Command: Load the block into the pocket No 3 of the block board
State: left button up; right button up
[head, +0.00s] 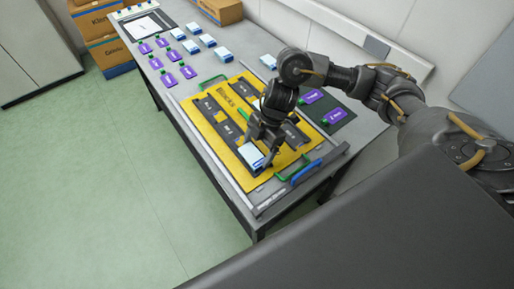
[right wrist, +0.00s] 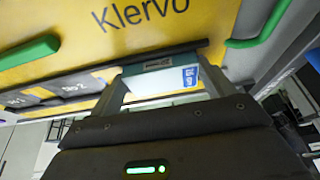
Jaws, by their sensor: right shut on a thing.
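The yellow block board (head: 190,112) lies on the table, with dark strips of pockets. My right gripper (head: 259,149) is over the near end of the left strip, shut on a white block with blue marking (head: 250,157). In the right wrist view the block (right wrist: 187,78) sits between the two fingers. That view shows labels No 1 and No 2 (right wrist: 72,88) along the strip, and the block is in line beyond them, at the third place. The pocket under it is hidden, and I cannot tell whether the block is seated. My left gripper is not in view.
Green handles (head: 212,82) stand at the board's ends, and a blue handle (head: 305,174) is at the table's near edge. Several purple pieces (head: 168,80) and white-blue blocks (head: 207,40) lie on the far table. A dark mat (head: 338,103) with purple pieces lies right of the board.

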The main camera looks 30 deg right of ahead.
jog(key=shift+f, duration=0.2)
jog(key=o, duration=1)
jog(key=shift+o, duration=0.2)
jog(key=shift+r, duration=0.2)
jog(key=v, duration=1.2)
